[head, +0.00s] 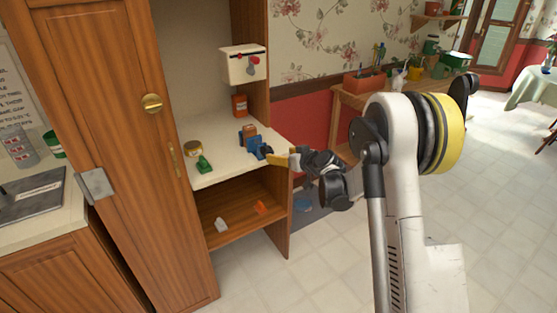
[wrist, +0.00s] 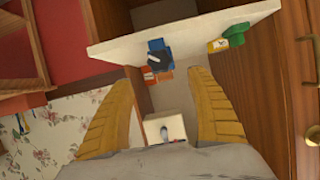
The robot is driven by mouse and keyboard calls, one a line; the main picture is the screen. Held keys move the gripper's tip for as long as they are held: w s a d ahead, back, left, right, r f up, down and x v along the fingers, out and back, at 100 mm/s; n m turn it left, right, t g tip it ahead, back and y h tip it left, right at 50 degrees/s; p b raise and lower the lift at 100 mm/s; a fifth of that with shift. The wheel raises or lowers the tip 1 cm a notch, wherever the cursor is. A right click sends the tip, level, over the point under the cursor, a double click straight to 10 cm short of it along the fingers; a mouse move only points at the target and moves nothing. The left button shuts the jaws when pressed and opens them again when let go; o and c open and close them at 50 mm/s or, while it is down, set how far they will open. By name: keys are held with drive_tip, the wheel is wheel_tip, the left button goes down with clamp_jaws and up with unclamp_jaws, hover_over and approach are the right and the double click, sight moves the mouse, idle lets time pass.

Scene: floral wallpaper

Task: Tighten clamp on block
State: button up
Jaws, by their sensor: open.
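A blue clamp (head: 253,143) stands near the right front edge of the white cabinet shelf. A brown block (head: 248,131) shows at the clamp's upper part in the head view. In the wrist view, the blue clamp (wrist: 158,55) appears beyond and between my fingertips, with a dark bar across it. My gripper (head: 273,158) has yellow fingers and is close to the clamp's right side. In the wrist view, my gripper (wrist: 162,72) is open, with nothing between its fingers. I cannot tell whether a finger touches the clamp, nor how tight it is.
A yellow-labelled tin (head: 193,149) and green object (head: 204,165) stand left on the shelf. An orange can (head: 240,104) is behind. A white box (head: 243,64) hangs above. A wooden cabinet door (head: 115,120) stands at left. Open floor (head: 300,265) lies in front.

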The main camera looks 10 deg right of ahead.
sight(269, 152)
drive_tip(key=b+x, duration=0.3)
drive_tip(key=x, duration=0.8)
drive_tip(key=shift+a, duration=0.1)
drive_tip(key=c, duration=1.2)
